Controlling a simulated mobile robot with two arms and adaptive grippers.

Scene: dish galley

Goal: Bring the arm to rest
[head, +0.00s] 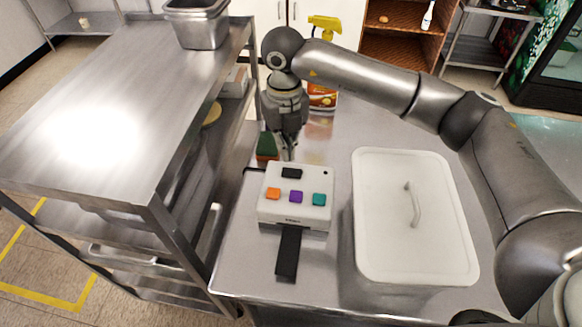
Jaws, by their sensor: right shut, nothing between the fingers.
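My right arm reaches in from the right and bends down over the steel counter (237,262). My right gripper (288,153) points downward, shut and empty, just behind a white box (295,212) with orange, purple and teal buttons. I cannot tell whether its fingertips touch the box. A green sponge (267,146) is just left of the fingers. My left gripper is not in view.
A white lidded bin (415,250) with a handle stands right of the button box. A yellow spray bottle (323,28) and an orange container (321,97) are behind my arm. A steel shelf unit (60,130) with a metal pan (197,25) stands left.

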